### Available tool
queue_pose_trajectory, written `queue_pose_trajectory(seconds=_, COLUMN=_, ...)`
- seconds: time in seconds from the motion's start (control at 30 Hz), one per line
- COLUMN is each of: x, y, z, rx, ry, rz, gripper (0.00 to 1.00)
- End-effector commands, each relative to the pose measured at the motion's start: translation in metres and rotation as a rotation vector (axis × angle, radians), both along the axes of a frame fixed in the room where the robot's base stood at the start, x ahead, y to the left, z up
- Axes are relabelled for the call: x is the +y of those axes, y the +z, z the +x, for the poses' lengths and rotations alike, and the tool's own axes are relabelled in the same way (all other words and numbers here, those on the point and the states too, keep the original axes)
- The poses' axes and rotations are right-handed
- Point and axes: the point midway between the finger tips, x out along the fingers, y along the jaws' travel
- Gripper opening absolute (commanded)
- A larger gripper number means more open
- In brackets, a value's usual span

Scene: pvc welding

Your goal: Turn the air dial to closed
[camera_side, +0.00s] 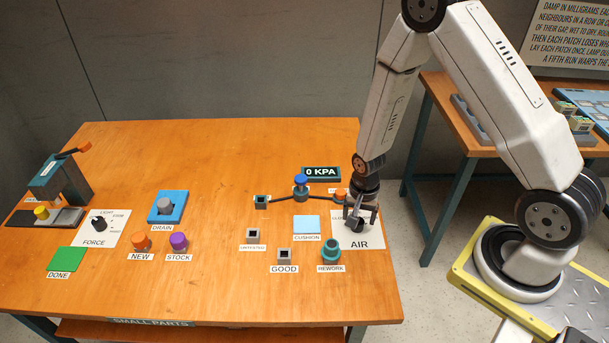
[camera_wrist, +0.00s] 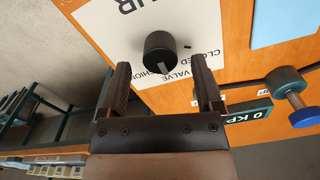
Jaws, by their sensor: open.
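The air dial is a black round knob (camera_wrist: 160,48) on a white panel marked AIR (camera_side: 369,238). In the wrist view a pale pointer mark shows on the knob's lower edge, facing the printed words; CLOSED is partly readable to the lower right, with VALVE and CUSHION near it. My gripper (camera_wrist: 160,66) is open, with one finger on each side below the knob in the picture and clear gaps beside it. In the side view my gripper (camera_side: 360,215) points down over the panel and mostly hides the knob. I cannot tell whether the fingers touch it.
The 0 KPA display (camera_side: 321,173) and a blue-topped post (camera_side: 301,186) stand just behind and left of the panel. The light blue CUSHION pad (camera_side: 306,224) and teal REWORK holder (camera_side: 331,251) sit close left. The table's right edge is near the panel.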

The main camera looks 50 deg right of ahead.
Motion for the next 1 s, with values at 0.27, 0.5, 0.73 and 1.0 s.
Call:
queue_pose_trajectory(seconds=0.27, x=0.000, y=-0.020, z=0.000, rx=0.001, ry=0.000, rz=0.000, gripper=0.84)
queue_pose_trajectory(seconds=0.5, x=0.000, y=-0.025, z=0.000, rx=-0.001, ry=0.000, rz=0.000, gripper=0.84)
queue_pose_trajectory(seconds=0.73, x=0.000, y=-0.025, z=0.000, rx=-0.001, ry=0.000, rz=0.000, gripper=0.77)
queue_pose_trajectory(seconds=1.0, x=0.000, y=-0.025, z=0.000, rx=-0.001, ry=0.000, rz=0.000, gripper=0.00)
